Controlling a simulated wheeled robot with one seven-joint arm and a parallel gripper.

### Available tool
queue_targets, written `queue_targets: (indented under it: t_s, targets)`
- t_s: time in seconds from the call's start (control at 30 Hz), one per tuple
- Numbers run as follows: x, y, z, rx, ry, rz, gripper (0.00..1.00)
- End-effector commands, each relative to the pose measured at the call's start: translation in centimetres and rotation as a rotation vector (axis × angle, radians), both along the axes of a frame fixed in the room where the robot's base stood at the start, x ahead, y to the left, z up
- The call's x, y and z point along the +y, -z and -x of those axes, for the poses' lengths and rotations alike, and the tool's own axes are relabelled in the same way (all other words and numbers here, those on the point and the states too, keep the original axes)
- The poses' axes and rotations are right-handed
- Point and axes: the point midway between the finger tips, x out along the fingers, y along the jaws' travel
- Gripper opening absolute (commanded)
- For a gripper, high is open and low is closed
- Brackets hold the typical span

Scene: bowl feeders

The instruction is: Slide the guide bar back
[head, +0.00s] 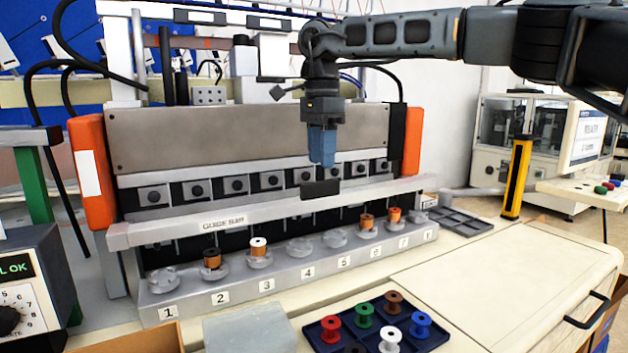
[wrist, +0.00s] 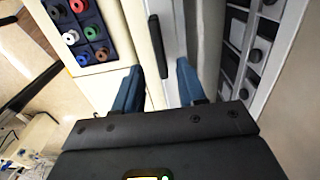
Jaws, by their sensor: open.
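The guide bar (head: 225,222) is a long pale grey bar with lettering, running across the front of the machine above a numbered row of seats. A black handle (head: 320,189) stands on it, right of the middle. My gripper (head: 322,162) points down with blue fingers just above the handle. In the wrist view, my gripper (wrist: 160,68) is open, its fingers apart. The handle (wrist: 159,50) shows as a dark strip in line with the gap between them, and the guide bar (wrist: 173,25) runs alongside. I see no grip on the handle.
Orange end blocks (head: 92,170) flank the machine, with a row of black knobs (head: 238,185) behind the bar. Several spools sit in the numbered base (head: 190,300). A dark tray (head: 432,338) of coloured spools lies in front. The cream worktop (head: 490,262) at right is clear.

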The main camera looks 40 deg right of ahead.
Motion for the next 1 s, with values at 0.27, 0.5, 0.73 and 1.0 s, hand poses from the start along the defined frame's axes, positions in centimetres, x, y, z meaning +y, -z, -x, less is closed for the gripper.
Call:
queue_targets:
  t_s: [0.27, 0.5, 0.73, 1.0]
  targets:
    - [0.2, 4.3, 0.0, 0.002, -0.003, -0.005, 0.4]
    - [0.2, 6.3, 0.0, 0.0, -0.002, -0.004, 0.4]
    - [0.2, 6.5, 0.0, 0.0, -0.002, -0.004, 0.4]
    - [0.2, 6.5, 0.0, 0.0, -0.002, -0.004, 0.19]
